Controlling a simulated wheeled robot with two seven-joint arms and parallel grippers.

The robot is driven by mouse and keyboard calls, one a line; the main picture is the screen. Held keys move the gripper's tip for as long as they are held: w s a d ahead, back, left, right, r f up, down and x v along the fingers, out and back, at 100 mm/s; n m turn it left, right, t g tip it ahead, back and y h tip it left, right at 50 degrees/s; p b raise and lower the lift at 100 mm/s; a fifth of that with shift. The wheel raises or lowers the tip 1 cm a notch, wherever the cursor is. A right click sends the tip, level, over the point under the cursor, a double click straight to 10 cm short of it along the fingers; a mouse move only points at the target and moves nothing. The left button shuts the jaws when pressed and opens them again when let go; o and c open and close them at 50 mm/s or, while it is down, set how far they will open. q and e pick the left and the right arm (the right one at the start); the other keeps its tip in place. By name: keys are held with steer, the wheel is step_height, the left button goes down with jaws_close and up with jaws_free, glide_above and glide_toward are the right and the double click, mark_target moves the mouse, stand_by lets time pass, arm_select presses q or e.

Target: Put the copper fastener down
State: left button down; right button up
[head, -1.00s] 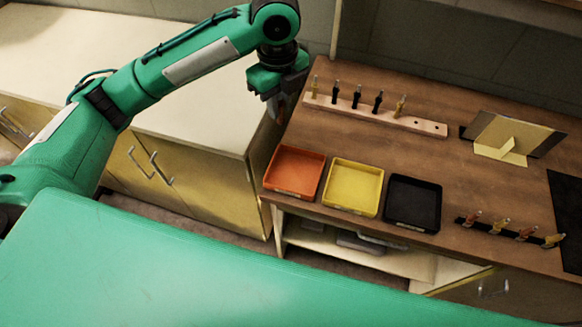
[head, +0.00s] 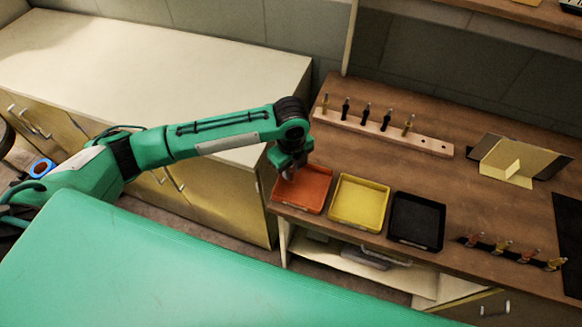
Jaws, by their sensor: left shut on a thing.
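My left gripper (head: 289,174) points down over the left part of the orange tray (head: 313,196) on the wooden workbench. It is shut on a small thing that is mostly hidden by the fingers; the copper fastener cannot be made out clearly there. Whether it touches the tray floor I cannot tell. The rest of the orange tray looks empty. My right gripper is not in view.
A yellow tray (head: 358,203) and a black tray (head: 416,222) stand to the right, both empty. A wooden rack (head: 430,148) holds several upright fasteners behind. A dark strip (head: 488,246) with several copper and yellow pieces lies at right. A folded stand (head: 510,160) is at the back.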

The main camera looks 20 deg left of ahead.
arm_select(q)
steer(key=shift+f, duration=0.5)
steer(key=shift+f, duration=0.1)
steer(key=c, duration=1.3)
jaws_free()
step_height(320, 180, up, 12)
steer(key=b, duration=0.2)
steer(key=shift+b, duration=0.4)
